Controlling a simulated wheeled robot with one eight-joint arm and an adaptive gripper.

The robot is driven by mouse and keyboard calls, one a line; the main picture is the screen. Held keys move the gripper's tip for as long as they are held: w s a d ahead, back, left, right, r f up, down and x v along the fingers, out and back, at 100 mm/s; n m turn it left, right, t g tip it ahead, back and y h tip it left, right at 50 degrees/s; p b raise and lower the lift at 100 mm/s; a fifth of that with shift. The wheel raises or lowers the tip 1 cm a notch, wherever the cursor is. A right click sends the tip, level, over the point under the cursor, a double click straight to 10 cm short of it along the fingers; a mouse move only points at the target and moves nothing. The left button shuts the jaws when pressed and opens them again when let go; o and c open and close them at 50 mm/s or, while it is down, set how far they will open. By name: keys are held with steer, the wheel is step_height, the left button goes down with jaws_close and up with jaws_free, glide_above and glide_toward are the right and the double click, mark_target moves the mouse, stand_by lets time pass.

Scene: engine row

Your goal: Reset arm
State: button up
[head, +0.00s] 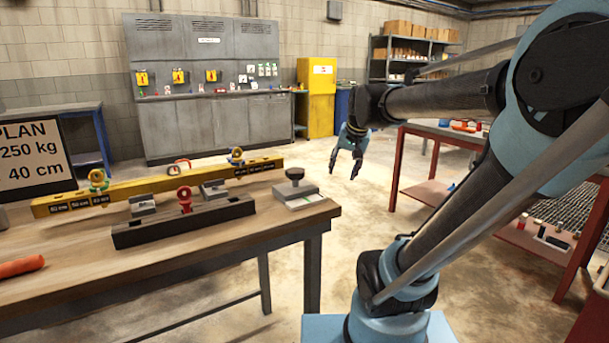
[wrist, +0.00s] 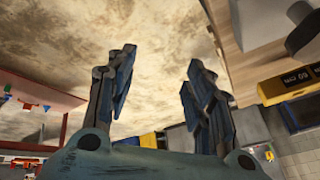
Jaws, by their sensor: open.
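My gripper (head: 344,166) hangs over the aisle between the wooden workbench and the red-framed table, with its fingers pointing down. The fingers are apart and nothing is between them. In the wrist view my gripper (wrist: 158,85) shows two blue fingers spread wide, with bare floor behind the gap. My arm reaches in from the right of the head view and bends down to the gripper. The gripper touches nothing that I can see.
The wooden workbench (head: 240,232) at left bears a yellow beam (head: 150,185), a dark bar (head: 150,231) with a red ring (head: 185,198), and a grey block (head: 297,193). The red-framed table (head: 397,170) stands at right. Grey cabinets (head: 180,125) line the back. The floor between is clear.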

steer(key=s+d+f+n+t+h, duration=0.2)
steer(key=s+d+f+n, duration=0.1)
steer(key=s+d+f, duration=0.3)
steer(key=s+f+g, duration=0.5)
steer(key=s+f, duration=0.6)
steer(key=s, duration=0.2)
steer(key=shift+s+d+f, duration=0.25)
steer(key=shift+d, duration=0.05)
